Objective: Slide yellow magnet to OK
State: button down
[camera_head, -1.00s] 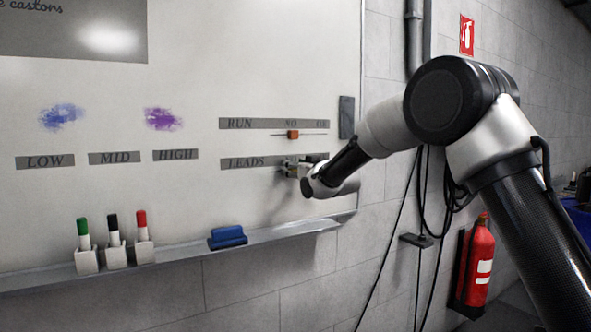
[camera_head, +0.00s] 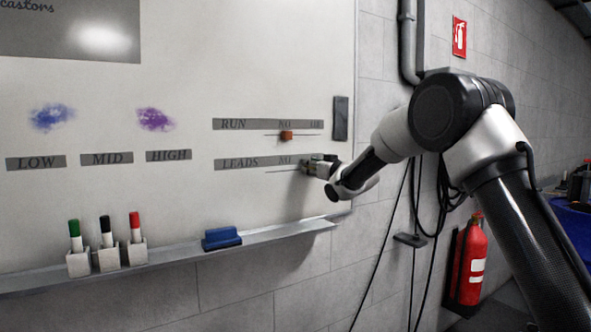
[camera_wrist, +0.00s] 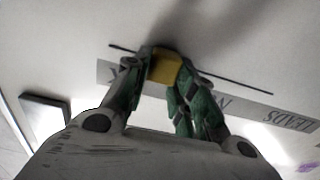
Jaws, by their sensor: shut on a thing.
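The yellow magnet (camera_wrist: 165,66) is a small block between my fingertips in the wrist view. My gripper (camera_wrist: 162,82) is shut on it, with a green-padded finger on each side. The magnet sits on a thin dark slide line that runs along the LEADS label strip (camera_wrist: 215,95). In the wrist view, which is upside down, part of the OK label shows beside the left finger. In the head view my gripper (camera_head: 314,166) is at the right part of the LEADS strip (camera_head: 238,163), right of NO. It hides the OK label and most of the magnet there.
An orange-red magnet (camera_head: 286,135) sits on the line below the RUN strip (camera_head: 233,124), under NO. A dark plate (camera_head: 340,118) is at the whiteboard's right edge. The tray below holds a blue eraser (camera_head: 221,238) and several pens. A fire extinguisher (camera_head: 471,262) hangs at right.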

jog(key=shift+w+d, duration=0.55)
jog(key=shift+d, duration=0.3)
jog(key=shift+w+d, duration=0.55)
jog(key=shift+d, duration=0.25)
jog(key=c, duration=1.2)
grip_release()
jog(key=shift+d, duration=0.1)
jog(key=shift+o, duration=0.2)
jog(key=v, duration=1.2)
